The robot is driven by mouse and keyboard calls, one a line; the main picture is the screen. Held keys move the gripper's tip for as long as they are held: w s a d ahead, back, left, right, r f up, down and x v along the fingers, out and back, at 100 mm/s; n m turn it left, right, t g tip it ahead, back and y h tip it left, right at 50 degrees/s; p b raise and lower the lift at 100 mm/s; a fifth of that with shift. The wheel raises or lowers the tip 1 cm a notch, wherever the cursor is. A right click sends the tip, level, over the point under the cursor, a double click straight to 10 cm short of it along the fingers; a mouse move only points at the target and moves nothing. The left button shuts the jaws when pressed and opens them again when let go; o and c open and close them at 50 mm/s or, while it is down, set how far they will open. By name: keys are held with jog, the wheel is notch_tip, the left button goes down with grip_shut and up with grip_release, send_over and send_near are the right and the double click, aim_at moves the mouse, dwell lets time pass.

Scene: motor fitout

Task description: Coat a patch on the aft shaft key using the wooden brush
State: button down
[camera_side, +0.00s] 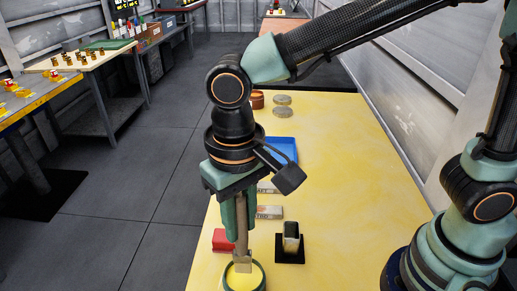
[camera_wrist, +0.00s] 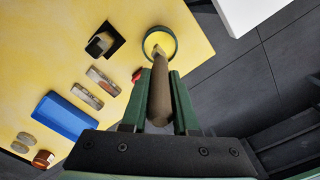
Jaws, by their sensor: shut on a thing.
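My gripper (camera_side: 240,222) is shut on the wooden brush (camera_side: 242,238), which hangs tip down. In the wrist view, my gripper (camera_wrist: 157,105) has its green fingers on both sides of the brown brush handle (camera_wrist: 158,90). The brush tip is over or inside the round green-rimmed pot (camera_side: 262,283) with yellow contents; contact is not clear. The pot (camera_wrist: 175,43) also shows in the wrist view. Two pale labelled blocks (camera_side: 269,212) (camera_wrist: 103,80) lie on the table. I cannot read which thing is the aft shaft key.
A dark upright block on a black base (camera_side: 289,256) stands right of the pot. A red block (camera_side: 220,240) is behind the brush at left. A blue tray (camera_side: 283,149), grey discs (camera_side: 282,112) and a brown pot (camera_side: 257,99) are farther back. The yellow table's right side is clear.

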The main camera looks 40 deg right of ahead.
aim_at(238, 200)
jog(key=shift+r, duration=2.2)
jog(key=w+d+f, duration=0.2)
jog(key=w+d, duration=0.2)
jog(key=d, duration=0.8)
jog(key=w+d+f, duration=0.2)
jog(key=w+d, duration=0.1)
jog(key=d, duration=1)
jog(key=shift+w+d+f, duration=0.2)
jog(key=shift+w+d, duration=0.1)
jog(key=shift+w, duration=0.1)
